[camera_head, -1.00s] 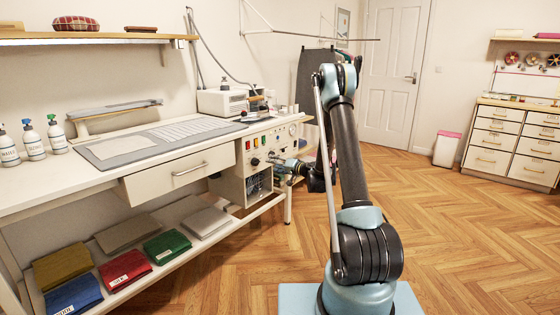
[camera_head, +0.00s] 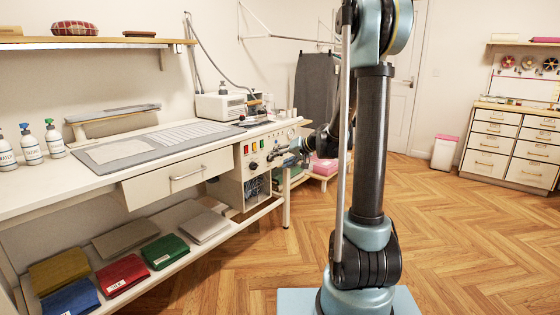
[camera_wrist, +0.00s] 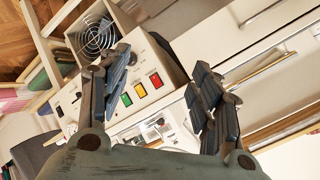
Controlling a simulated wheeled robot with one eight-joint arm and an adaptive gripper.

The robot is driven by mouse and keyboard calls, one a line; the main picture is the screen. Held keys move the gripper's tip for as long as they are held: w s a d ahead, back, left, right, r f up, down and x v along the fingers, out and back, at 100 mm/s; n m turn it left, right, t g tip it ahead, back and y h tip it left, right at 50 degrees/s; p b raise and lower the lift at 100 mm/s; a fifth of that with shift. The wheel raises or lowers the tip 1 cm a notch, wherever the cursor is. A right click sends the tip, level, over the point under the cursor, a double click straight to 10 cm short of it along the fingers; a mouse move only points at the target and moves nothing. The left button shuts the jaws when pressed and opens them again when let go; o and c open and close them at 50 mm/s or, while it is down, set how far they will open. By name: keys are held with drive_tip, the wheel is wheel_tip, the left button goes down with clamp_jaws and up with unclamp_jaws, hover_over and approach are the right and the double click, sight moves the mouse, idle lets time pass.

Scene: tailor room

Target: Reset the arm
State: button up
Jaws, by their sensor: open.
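My gripper (camera_wrist: 162,90) is open in the wrist view, its two ridged fingers apart with nothing between them. Beyond the fingers is the cream control panel (camera_wrist: 135,105) with green, yellow and red switches and a round fan grille. In the head view my gripper (camera_head: 277,153) is small, in front of the same control panel (camera_head: 258,150) at the right end of the workbench. I cannot tell if it touches the panel. My arm stands upright in the head view, its top cut off by the frame.
The workbench (camera_head: 60,187) runs along the left wall, with a drawer (camera_head: 177,178) under its top. Folded cloths (camera_head: 165,250) lie on the lower shelf. A white bin (camera_head: 445,153) and a chest of drawers (camera_head: 511,140) stand at the right. The wooden floor (camera_head: 470,250) is clear.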

drive_tip(key=s+d+f+g+h, duration=0.1)
drive_tip(key=s+d, duration=0.5)
drive_tip(key=s, duration=0.7)
drive_tip(key=s+d+f+g+h, duration=0.2)
drive_tip(key=s+d+f+h, duration=0.2)
drive_tip(key=s, duration=1)
drive_tip(key=s+d+f+g+h, duration=0.1)
drive_tip(key=s+d+h, duration=0.3)
drive_tip(key=s+d, duration=0.4)
drive_tip(key=s+f, duration=0.1)
drive_tip(key=s, duration=0.5)
drive_tip(key=shift+d+f+m+g, duration=0.15)
drive_tip(key=shift+d+m+g, duration=0.15)
drive_tip(key=shift+m, duration=0.1)
